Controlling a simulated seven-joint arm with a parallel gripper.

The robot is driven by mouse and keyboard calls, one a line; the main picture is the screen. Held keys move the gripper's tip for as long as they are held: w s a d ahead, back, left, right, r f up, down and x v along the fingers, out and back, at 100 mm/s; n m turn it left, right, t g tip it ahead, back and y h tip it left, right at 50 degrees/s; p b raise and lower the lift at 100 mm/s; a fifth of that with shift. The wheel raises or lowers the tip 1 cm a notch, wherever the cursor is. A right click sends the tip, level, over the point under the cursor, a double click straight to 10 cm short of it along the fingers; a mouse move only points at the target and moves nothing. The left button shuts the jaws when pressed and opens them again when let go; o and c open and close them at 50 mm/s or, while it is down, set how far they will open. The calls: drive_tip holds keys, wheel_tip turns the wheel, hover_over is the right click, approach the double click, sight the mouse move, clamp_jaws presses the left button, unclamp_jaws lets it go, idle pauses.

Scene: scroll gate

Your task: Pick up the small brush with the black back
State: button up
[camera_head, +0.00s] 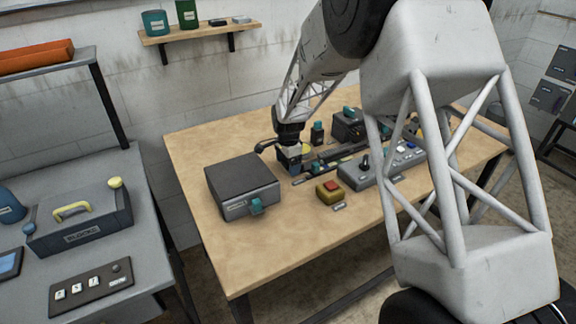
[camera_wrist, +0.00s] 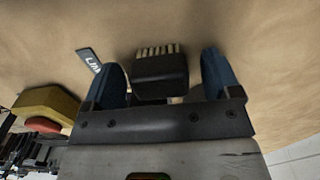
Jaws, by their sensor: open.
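The small brush (camera_wrist: 160,75) shows in the wrist view, its black back toward me and a row of pale bristles along its far edge. It lies between the two blue fingers of my gripper (camera_wrist: 163,62). The fingers are apart, with a gap visible on each side of the brush. In the head view my gripper (camera_head: 290,155) is low over the wooden table, just behind the dark grey box. I cannot make out the brush in the head view.
The dark grey box (camera_head: 240,185) stands close in front of my gripper. A yellow block with a red button (camera_head: 328,192) and a grey control panel (camera_head: 380,168) stand to the right. A small label plate (camera_wrist: 89,60) lies near the brush. The table's front left is clear.

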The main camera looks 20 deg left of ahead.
drive_tip(key=shift+c, duration=0.2)
drive_tip(key=c, duration=1)
drive_tip(key=shift+r, duration=0.1)
drive_tip(key=shift+r, duration=0.75)
wheel_tip(320, 180, up, 2)
drive_tip(key=shift+r, duration=0.1)
drive_tip(key=s+d, duration=0.2)
drive_tip(key=s, duration=0.2)
drive_tip(key=s+d, duration=0.3)
drive_tip(key=s, duration=0.2)
drive_tip(key=s+d+r, duration=0.1)
drive_tip(key=s+d, duration=0.1)
drive_tip(key=s, duration=0.3)
drive_tip(key=shift+d, duration=0.25)
